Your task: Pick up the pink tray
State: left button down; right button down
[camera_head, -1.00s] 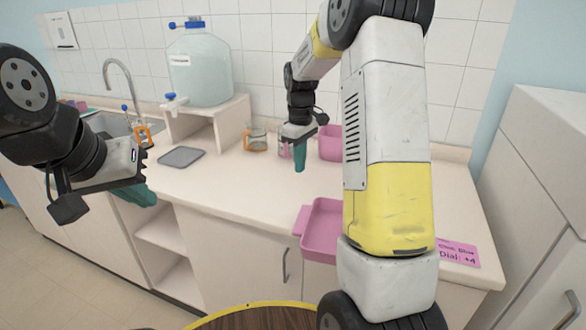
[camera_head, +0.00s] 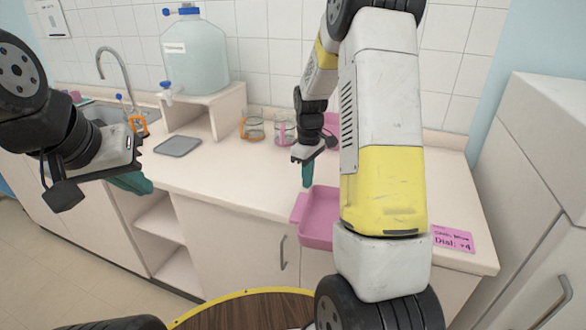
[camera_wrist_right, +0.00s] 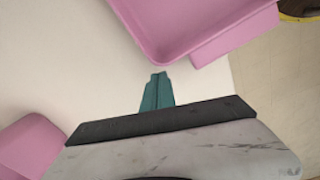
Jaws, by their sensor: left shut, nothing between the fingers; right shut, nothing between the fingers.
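The pink tray (camera_head: 318,222) lies at the counter's front edge in the head view, with a tab handle on its left side. My arm hides its right part. It also shows at the top of the right wrist view (camera_wrist_right: 195,22). My left gripper (camera_head: 135,183) is shut and empty at the left, in front of the counter.
A second pink container (camera_head: 331,124) stands at the back, partly hidden by my arm. Glass jars (camera_head: 253,126) stand near the wall. A grey mat (camera_head: 178,146), a large water jug (camera_head: 196,60) and a pink note (camera_head: 453,239) are also on or above the counter.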

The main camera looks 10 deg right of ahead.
aim_at(322, 198)
jog(key=s+d, duration=0.3)
jog(key=s, duration=0.1)
jog(key=shift+d, duration=0.3)
jog(key=shift+a, duration=0.1)
